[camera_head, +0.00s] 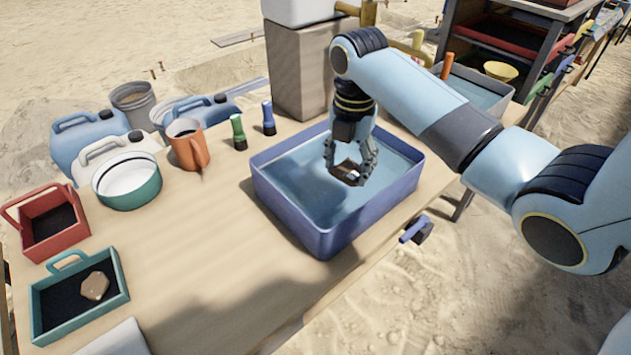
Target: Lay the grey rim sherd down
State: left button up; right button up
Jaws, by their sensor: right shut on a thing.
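My right gripper (350,165) points down over the blue basin (318,243), which holds water. It is shut on a small sherd (346,172), dark with a paler edge, that I take for the grey rim sherd. The fingers partly cover it. The sherd is inside the basin's outline, at or just above the water; I cannot tell which. A tan sherd (95,286) lies in the green handled tray (78,318) at the lower left. My left gripper is not in view.
A red handled tray (47,245), a white-and-green bowl (127,182), an orange mug (187,145) and jugs stand at the left. Green (238,132) and blue (268,118) brushes stand behind the basin. The table between trays and basin is clear.

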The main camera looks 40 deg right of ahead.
send_near(311, 192)
jog(key=shift+s+d+f+b, duration=0.2)
jog(key=shift+s+d+f, duration=0.15)
jog(key=shift+s, duration=0.3)
jog(key=shift+s+d+f+b, duration=0.2)
jog(key=shift+s+d+f, duration=0.15)
jog(key=shift+s, duration=0.25)
jog(key=shift+w+a+f+b, duration=0.2)
jog(key=shift+w+a+f, duration=0.2)
jog(key=shift+w, duration=0.2)
jog(key=shift+w+a+f+b, duration=0.15)
jog(key=shift+w+a+f, duration=0.2)
jog(key=shift+w, duration=0.25)
notch_tip(311, 192, down, 4)
jog(key=shift+r+b, duration=0.25)
jog(key=shift+b, duration=0.15)
jog(key=shift+f, duration=0.3)
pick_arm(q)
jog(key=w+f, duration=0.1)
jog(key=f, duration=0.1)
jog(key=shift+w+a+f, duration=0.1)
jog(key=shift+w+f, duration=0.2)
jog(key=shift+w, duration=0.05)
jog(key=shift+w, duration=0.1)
pick_arm(e)
jog(key=shift+f, duration=0.1)
